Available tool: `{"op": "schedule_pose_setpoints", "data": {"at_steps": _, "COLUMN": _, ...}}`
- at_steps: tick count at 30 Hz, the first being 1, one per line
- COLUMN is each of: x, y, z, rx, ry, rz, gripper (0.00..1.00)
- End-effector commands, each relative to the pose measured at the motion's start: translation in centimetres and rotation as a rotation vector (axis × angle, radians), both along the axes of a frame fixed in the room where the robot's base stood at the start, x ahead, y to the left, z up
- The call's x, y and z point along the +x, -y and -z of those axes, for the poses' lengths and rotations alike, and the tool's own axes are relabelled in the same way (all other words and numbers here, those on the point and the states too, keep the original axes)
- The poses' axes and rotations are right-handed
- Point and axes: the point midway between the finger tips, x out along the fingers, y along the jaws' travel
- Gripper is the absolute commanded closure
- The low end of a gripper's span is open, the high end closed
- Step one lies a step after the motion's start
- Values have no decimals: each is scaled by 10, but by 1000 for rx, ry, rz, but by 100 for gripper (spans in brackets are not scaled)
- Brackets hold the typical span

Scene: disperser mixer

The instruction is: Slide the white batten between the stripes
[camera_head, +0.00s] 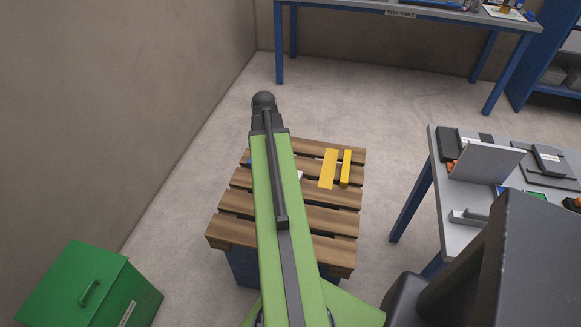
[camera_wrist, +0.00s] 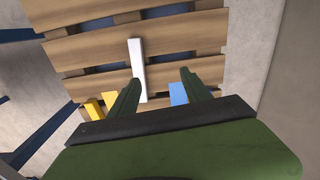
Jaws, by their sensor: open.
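The white batten (camera_wrist: 138,58) lies on the wooden pallet top in the wrist view. In the head view only a small white bit (camera_head: 299,177) shows beside my arm. Two yellow stripes (camera_head: 328,168) (camera_head: 345,168) lie on the slats to the right of my arm in the head view; yellow parts (camera_wrist: 93,108) (camera_wrist: 110,100) also show at the lower left in the wrist view. My gripper (camera_wrist: 159,78) is open. The batten's near end appears between its fingers, close to the left finger; I cannot tell whether they touch. My arm hides the gripper in the head view.
A blue piece (camera_wrist: 178,93) lies on the pallet by the right finger. The slatted pallet (camera_head: 335,221) has gaps. A green bin (camera_head: 70,290) stands at lower left, a cluttered table (camera_head: 455,235) at right, a blue-legged bench (camera_head: 440,14) behind. Floor between is clear.

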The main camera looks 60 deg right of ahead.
Motion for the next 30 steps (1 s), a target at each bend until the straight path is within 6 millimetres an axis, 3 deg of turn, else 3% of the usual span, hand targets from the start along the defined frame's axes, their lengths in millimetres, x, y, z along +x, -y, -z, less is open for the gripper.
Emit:
{"op": "schedule_pose_setpoints", "data": {"at_steps": 1, "x": -20, "y": 20, "z": 7, "rx": 0, "ry": 0, "rz": 64, "gripper": 44}}
{"op": "schedule_pose_setpoints", "data": {"at_steps": 3, "x": -40, "y": 37, "z": 9, "rx": 0, "ry": 1, "rz": 126, "gripper": 44}}
{"op": "schedule_pose_setpoints", "data": {"at_steps": 7, "x": -58, "y": 50, "z": 10, "rx": 0, "ry": 1, "rz": 179, "gripper": 44}}
{"op": "schedule_pose_setpoints", "data": {"at_steps": 12, "x": -59, "y": 51, "z": 12, "rx": 0, "ry": 0, "rz": 181, "gripper": 44}}
{"op": "schedule_pose_setpoints", "data": {"at_steps": 17, "x": -58, "y": 50, "z": 27, "rx": 0, "ry": 0, "rz": 180, "gripper": 44}}
{"op": "schedule_pose_setpoints", "data": {"at_steps": 30, "x": -58, "y": 50, "z": 114, "rx": 0, "ry": 0, "rz": 179, "gripper": 44}}
